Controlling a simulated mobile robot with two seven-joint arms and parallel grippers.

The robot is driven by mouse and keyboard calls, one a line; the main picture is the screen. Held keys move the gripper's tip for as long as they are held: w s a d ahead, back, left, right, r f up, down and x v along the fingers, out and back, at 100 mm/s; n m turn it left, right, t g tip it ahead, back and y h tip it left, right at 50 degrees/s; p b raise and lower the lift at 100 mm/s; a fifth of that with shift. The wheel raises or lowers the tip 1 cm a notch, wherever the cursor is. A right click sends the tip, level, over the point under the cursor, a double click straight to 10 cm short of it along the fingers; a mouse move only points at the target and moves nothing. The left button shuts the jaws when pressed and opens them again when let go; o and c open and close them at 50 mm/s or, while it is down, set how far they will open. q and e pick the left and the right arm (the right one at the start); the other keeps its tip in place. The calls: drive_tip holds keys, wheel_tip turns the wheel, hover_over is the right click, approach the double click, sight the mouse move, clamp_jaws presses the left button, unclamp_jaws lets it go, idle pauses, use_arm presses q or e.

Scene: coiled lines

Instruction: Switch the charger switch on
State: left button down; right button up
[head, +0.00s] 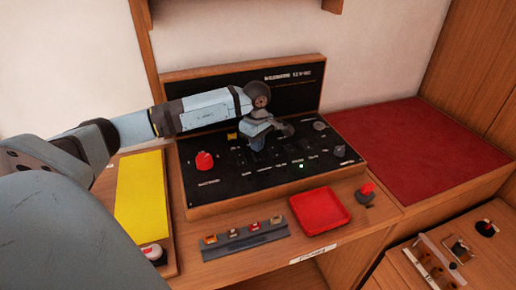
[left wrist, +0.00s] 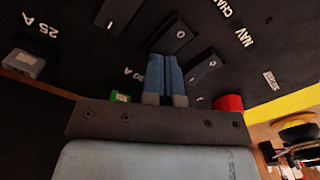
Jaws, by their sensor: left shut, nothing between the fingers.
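The black switch panel (head: 232,180) in a wooden frame stands on the bench in the head view. My left gripper (head: 257,146) is over its middle, shut and empty, and hides some switches. In the left wrist view its two blue fingers (left wrist: 167,72) lie together, with their tips beside a black rocker switch (left wrist: 172,34). A cut-off label starting "CHA" (left wrist: 226,10) lies roughly in line with that rocker, so it is likely the charger switch. I cannot tell whether the fingers touch it or which way it is set. My right gripper is not in view.
Another rocker (left wrist: 203,76) lies beside the fingers, in line with "NAV". A red knob (head: 205,161) and a lit green lamp (head: 301,166) are on the panel. A red tray (head: 320,211), a fuse strip (head: 244,238) and a yellow pad (head: 140,196) lie nearby.

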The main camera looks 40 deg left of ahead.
use_arm(q)
drive_tip(key=shift+f+b, duration=0.5)
drive_tip(key=shift+f, duration=0.25)
drive_tip(key=shift+r, duration=0.1)
idle(0.3)
drive_tip(key=shift+r+p, duration=1.8)
drive_tip(key=shift+r, duration=1.6)
drive_tip(key=shift+r, duration=0.1)
